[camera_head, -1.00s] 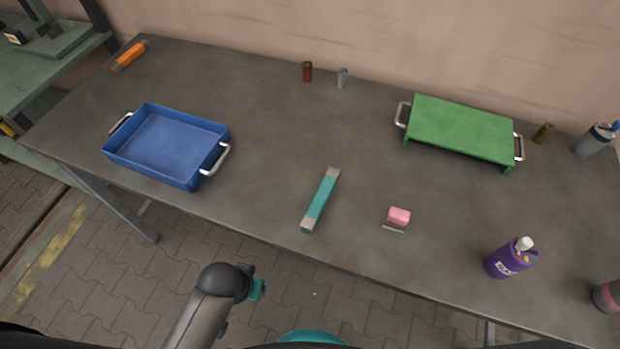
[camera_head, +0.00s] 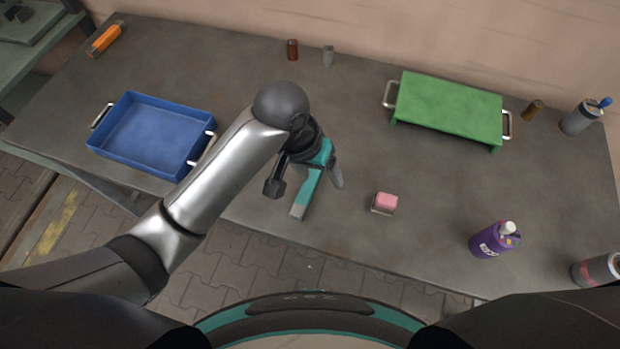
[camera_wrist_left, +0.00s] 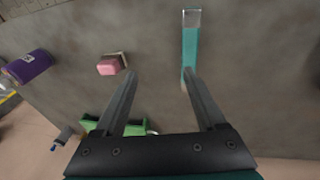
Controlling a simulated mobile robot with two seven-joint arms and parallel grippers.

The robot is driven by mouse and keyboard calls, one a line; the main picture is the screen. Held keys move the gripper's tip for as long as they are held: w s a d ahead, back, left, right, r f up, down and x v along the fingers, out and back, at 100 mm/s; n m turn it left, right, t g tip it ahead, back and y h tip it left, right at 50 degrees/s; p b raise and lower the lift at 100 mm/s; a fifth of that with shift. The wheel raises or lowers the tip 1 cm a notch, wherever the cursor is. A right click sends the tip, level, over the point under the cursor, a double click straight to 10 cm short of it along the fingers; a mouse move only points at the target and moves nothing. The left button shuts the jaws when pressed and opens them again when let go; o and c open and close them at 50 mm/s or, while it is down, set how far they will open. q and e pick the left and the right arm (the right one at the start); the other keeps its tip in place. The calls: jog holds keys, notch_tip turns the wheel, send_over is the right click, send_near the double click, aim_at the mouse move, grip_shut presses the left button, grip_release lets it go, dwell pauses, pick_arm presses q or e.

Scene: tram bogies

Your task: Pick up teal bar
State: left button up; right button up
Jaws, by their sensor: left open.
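The teal bar (camera_head: 306,194), with pale grey ends, lies on the table under my left gripper, which hides its far part in the head view. In the left wrist view the teal bar (camera_wrist_left: 190,48) runs up and down in the picture, in line with the right-hand finger, whose tip overlaps its lower part. My left gripper (camera_wrist_left: 160,72) is open, with nothing between its fingers. In the head view my left gripper (camera_head: 334,174) is above the bar, its fingers partly hidden. My right gripper does not show.
A blue tray (camera_head: 119,154) stands left, beside my left arm. A green raised platform (camera_head: 450,105) stands at the back right. Two small cylinders stand at the back.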

pick_arm(q)
notch_tip(320, 180, up, 3)
jog(key=w+y, duration=0.2)
jog(key=y+b, duration=0.1)
jog(key=b, duration=0.1)
send_over(310, 182)
jog(key=shift+g, duration=0.4)
jog(key=f, duration=0.9)
jog(key=shift+s, duration=0.4)
jog(key=f, duration=0.5)
jog(key=shift+w+b, duration=0.3)
jog(key=shift+b, duration=0.05)
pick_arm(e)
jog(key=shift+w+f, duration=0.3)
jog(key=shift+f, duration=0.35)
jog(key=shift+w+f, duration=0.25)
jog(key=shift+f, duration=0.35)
pick_arm(q)
grip_shut()
